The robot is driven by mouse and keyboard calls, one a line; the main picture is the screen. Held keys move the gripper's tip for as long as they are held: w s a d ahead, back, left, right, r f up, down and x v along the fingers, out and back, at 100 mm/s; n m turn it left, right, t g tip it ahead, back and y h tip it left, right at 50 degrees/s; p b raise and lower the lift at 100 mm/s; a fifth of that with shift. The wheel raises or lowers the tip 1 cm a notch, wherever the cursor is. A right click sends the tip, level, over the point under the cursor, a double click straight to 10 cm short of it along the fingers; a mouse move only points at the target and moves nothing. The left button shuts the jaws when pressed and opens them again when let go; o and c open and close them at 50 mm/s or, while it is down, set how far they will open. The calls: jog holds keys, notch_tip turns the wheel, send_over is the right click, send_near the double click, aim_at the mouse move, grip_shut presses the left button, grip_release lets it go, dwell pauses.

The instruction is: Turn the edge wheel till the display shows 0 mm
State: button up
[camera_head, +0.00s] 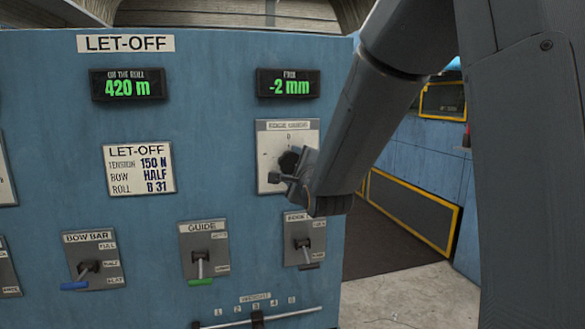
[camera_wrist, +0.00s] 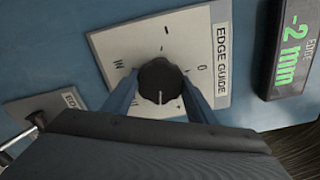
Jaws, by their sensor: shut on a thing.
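The edge wheel is a black ribbed knob (camera_wrist: 160,84) with a white pointer line, on a pale plate labelled EDGE GUIDE (camera_wrist: 221,60). In the head view the plate (camera_head: 301,137) is partly hidden by my gripper. The edge display (camera_head: 288,83) reads -2 mm in green; it also shows in the wrist view (camera_wrist: 293,55). My gripper (camera_wrist: 160,94) is shut on the knob, one finger on each side of it. In the head view my gripper (camera_head: 290,172) reaches the plate from the right and hides most of the knob.
The blue LET-OFF panel carries a 420 m display (camera_head: 127,86), a printed card (camera_head: 139,169) and levers, including a blue-handled one (camera_head: 83,272) and a green-handled one (camera_head: 199,266). A lever right below my gripper (camera_head: 305,243) is close. Open floor (camera_head: 400,300) lies to the right.

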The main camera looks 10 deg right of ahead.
jog(key=shift+f+m, duration=0.1)
jog(key=shift+m, duration=0.5)
jog(key=o, duration=1.1)
jog(key=shift+c, duration=0.2)
jog(key=s+b, duration=0.1)
jog(key=s, duration=0.7)
